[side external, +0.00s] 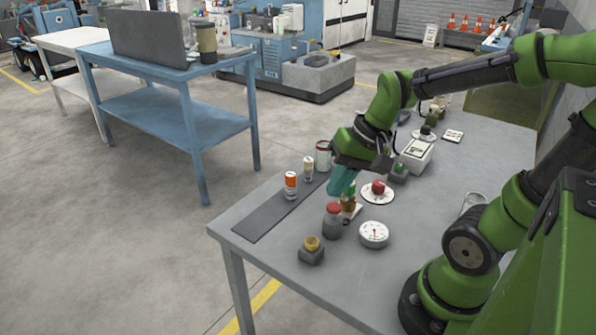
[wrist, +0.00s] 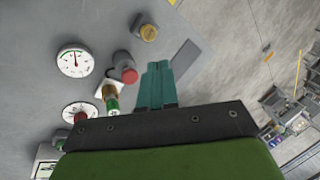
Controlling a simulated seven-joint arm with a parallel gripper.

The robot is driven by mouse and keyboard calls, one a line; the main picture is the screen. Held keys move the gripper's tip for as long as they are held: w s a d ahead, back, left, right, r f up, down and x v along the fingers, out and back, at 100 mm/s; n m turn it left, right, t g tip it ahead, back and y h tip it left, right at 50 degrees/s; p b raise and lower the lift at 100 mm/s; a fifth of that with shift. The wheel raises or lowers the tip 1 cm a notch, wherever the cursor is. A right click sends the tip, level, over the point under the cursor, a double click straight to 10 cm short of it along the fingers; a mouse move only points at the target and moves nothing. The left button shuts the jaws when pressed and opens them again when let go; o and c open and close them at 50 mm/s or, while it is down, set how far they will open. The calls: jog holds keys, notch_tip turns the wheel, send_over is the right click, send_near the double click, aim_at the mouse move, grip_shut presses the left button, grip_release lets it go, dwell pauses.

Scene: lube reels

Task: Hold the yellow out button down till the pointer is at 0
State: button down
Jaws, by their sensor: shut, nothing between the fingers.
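The yellow button (side external: 312,243) sits on a small dark box near the front corner of the grey table. It also shows in the wrist view (wrist: 149,32) at the top. My gripper (side external: 338,192) has teal fingers shut together and empty. It is above the table, farther back than the yellow button and apart from it. The fingertips also show in the wrist view (wrist: 158,66). A round white dial (side external: 374,234) with a thin red pointer lies to the right of the button, and shows in the wrist view (wrist: 75,60). Its numbers are too small to read.
A grey jar with a red top (side external: 333,220) stands between my gripper and the yellow button. A small green-and-brown bottle (side external: 349,200) is close beside my fingers. A red knob (side external: 378,187) sits on a white disc. Cans (side external: 291,186) stand by a dark strip (side external: 270,217).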

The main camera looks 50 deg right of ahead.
aim_at(316, 239)
jog(key=w+f+m+y, duration=0.1)
jog(key=y, duration=0.1)
jog(key=w+a+m+y, duration=0.1)
jog(key=m+y, duration=0.1)
jog(key=w+f+m+g+y, duration=0.1)
jog(key=y, duration=0.1)
jog(key=shift+w+a+f+m, duration=0.2)
jog(key=shift+w+f+m, duration=0.1)
jog(key=shift+f, duration=0.05)
jog(key=shift+f, duration=4.45)
jog(key=shift+f, duration=0.4)
